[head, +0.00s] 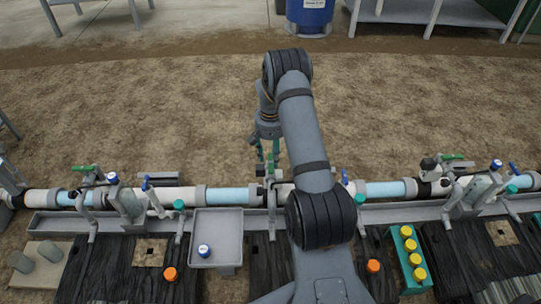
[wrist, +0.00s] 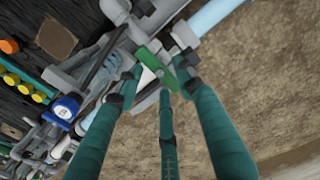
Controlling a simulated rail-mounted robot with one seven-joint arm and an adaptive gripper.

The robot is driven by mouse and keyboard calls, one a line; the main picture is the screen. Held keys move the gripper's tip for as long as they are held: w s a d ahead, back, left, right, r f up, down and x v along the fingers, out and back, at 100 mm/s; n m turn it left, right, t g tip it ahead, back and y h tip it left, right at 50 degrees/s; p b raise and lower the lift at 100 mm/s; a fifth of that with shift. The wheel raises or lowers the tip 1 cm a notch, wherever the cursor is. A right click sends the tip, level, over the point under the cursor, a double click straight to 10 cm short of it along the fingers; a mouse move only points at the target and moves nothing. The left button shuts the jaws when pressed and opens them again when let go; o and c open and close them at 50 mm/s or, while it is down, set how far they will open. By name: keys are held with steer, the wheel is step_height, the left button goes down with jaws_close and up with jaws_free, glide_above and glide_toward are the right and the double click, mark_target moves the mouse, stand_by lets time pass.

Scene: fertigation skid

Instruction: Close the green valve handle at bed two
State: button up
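A green valve handle (wrist: 155,68) shows in the wrist view, slanting across the pale pipe fittings between and just beyond my fingertips. My gripper (wrist: 160,76) has teal fingers spread apart around the handle; I cannot tell whether any finger touches it. In the head view my gripper (head: 268,155) points down over the middle of the pipe line, and the handle under it is mostly hidden by my fingers and arm. Other green handles are at the left pipe station (head: 85,168) and the right one (head: 452,157). No bed label is readable.
Blue levers (head: 146,183) stand along the pipe. A blue-and-white cap (wrist: 66,108) is left of my fingers in the wrist view. A grey tray (head: 218,222) and a green block with yellow caps (head: 409,257) lie in front. Bare soil (head: 160,110) lies behind the pipe.

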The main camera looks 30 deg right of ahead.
mark_target(270, 162)
steer(key=shift+f, duration=0.1)
steer(key=shift+f+b, duration=1.7)
steer(key=shift+f, duration=0.55)
steer(key=shift+r, duration=0.1)
steer(key=c, duration=0.3)
